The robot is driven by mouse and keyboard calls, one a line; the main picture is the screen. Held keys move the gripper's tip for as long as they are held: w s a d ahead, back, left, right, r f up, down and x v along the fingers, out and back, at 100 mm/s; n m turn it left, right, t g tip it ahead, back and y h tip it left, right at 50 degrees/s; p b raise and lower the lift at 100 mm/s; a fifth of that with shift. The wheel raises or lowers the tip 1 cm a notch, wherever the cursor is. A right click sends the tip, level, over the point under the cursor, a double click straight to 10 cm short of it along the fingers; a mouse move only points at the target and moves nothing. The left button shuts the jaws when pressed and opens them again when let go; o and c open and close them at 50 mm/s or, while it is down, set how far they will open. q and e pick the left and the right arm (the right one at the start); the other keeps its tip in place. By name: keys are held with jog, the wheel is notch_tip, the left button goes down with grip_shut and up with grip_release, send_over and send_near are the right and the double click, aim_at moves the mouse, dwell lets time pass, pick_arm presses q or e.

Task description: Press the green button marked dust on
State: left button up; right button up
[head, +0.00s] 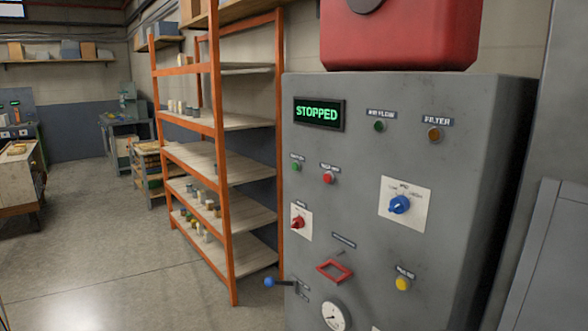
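A grey control cabinet (460,160) stands at the right of the head view. A small green button (296,167) sits on the left of its face under a small label too blurred to read for certain. A red button (328,177) is to its right. A second green round piece (379,126) sits higher up under a label that seems to read "air flow". The display (319,113) reads STOPPED in green. Neither of my grippers is in view, and nothing touches the cabinet face.
The cabinet also bears a blue knob (400,204), red knob (298,222), yellow button (403,283), red frame handle (334,271), gauge (333,316) and a blue-tipped lever (271,282) jutting left. An orange shelf rack (227,200) stands left of it. Open floor (110,270) lies further left.

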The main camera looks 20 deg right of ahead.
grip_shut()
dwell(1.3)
